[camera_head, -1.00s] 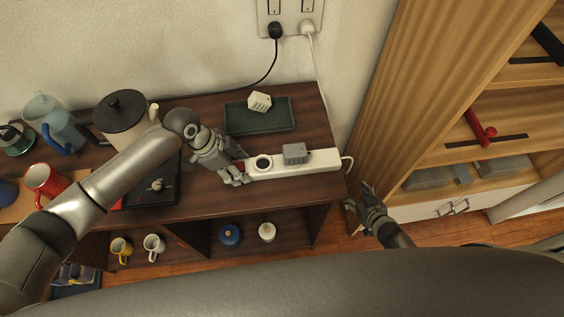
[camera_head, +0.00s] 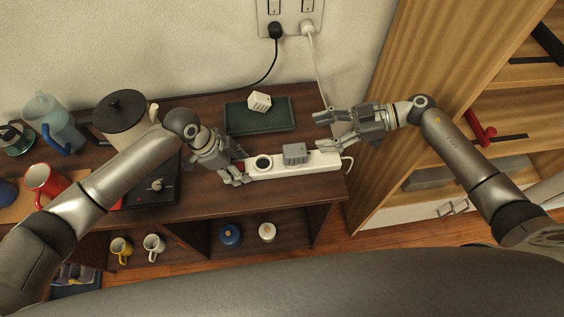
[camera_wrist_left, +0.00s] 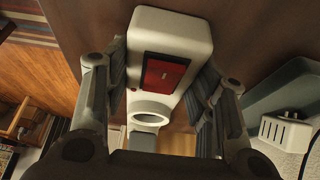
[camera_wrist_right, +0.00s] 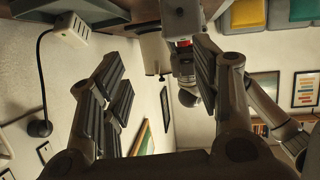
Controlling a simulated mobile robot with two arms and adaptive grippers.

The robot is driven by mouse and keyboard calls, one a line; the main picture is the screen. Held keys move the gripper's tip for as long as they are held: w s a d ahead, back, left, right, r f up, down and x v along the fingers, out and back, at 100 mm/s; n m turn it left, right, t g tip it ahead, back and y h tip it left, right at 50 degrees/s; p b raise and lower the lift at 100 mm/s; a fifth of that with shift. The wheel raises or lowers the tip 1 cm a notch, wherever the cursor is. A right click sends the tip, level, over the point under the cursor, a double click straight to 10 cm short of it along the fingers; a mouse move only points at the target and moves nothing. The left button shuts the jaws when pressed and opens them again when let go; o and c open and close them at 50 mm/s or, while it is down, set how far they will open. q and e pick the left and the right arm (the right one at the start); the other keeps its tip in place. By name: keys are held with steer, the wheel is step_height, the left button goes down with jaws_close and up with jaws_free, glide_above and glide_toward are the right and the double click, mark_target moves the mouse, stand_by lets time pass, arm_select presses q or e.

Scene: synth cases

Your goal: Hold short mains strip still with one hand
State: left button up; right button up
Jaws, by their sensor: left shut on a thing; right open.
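The white mains strip (camera_head: 327,161) lies along the right front of the dark wooden cabinet top. It has a round socket (camera_head: 263,162) and a grey plug block (camera_head: 294,153) standing on it. My left gripper (camera_head: 238,170) is shut across the strip's left end. In the left wrist view its fingers flank the strip (camera_wrist_left: 185,27) beside the red switch (camera_wrist_left: 164,73), with the socket ring (camera_wrist_left: 152,109) nearer the palm. My right gripper (camera_head: 320,131) is open and empty above the strip's right end, fingers pointing left. I cannot tell whether it touches the strip.
A dark green tray (camera_head: 240,124) with a white cube plug (camera_head: 260,101) lies behind the strip. A black wall plug (camera_head: 276,30) and a white one (camera_head: 307,28) sit in the wall plate. A wooden shelf unit (camera_head: 385,120) stands right.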

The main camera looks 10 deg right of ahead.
mark_target(298, 152)
steer(key=shift+s+d+f+n+g+h, duration=0.1)
steer(key=shift+s+d+n+g+h, duration=0.1)
steer(key=shift+s+g+h, duration=0.2)
steer(key=shift+s+d+n+g+h, duration=0.1)
steer(key=shift+s+n+g+h, duration=0.15)
steer(key=shift+s, duration=0.25)
steer(key=shift+s+a+f, duration=0.1)
steer(key=shift+s+f, duration=0.05)
steer(key=shift+x, duration=4.3)
steer(key=c, duration=0.9)
steer(key=o, duration=1.2)
steer(key=shift+c, duration=0.2)
